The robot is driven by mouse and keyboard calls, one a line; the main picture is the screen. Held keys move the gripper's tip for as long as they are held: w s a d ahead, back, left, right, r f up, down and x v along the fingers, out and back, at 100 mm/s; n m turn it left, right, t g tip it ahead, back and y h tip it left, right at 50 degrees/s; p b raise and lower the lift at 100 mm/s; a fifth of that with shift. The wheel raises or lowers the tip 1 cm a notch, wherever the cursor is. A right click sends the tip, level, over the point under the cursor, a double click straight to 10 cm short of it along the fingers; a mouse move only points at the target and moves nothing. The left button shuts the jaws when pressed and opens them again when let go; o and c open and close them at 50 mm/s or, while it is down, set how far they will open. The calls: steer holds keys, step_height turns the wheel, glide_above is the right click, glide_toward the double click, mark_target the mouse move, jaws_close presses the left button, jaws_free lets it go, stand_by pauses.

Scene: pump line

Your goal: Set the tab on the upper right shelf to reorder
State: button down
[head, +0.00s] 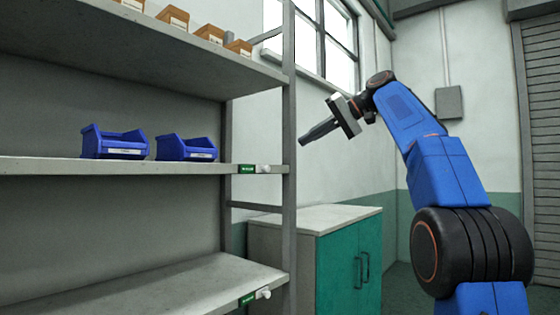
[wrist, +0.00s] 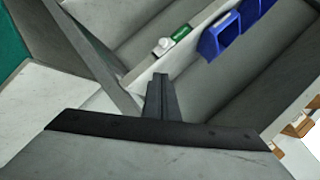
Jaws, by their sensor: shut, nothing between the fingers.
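A green tab label (head: 247,169) with a white knob (head: 264,169) on its right sits on the front edge of the shelf (head: 60,166) that holds blue bins. In the wrist view the same green label (wrist: 181,33) and white knob (wrist: 163,45) show beyond my fingertips. A second green label (head: 248,300) with a white knob (head: 264,293) is on the lower shelf's edge. The lettering is too small to read. My gripper (head: 303,142) is shut and empty, apart from the tabs, up and right of the bin shelf's tab in the head view.
Blue bins (head: 115,143) stand on the middle shelf and cardboard boxes (head: 210,34) on the top shelf. A grey upright post (head: 289,130) stands beside the knobs. A teal cabinet (head: 335,265) is below my gripper. The lower shelf's visible part (head: 170,285) is bare.

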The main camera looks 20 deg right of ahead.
mark_target(265, 169)
steer(key=w+a+f, duration=0.2)
steer(key=a+f, duration=0.4)
steer(key=a, duration=0.2)
steer(key=shift+w+a+f, duration=0.15)
steer(key=shift+w+f, duration=0.1)
steer(key=shift+w, duration=0.15)
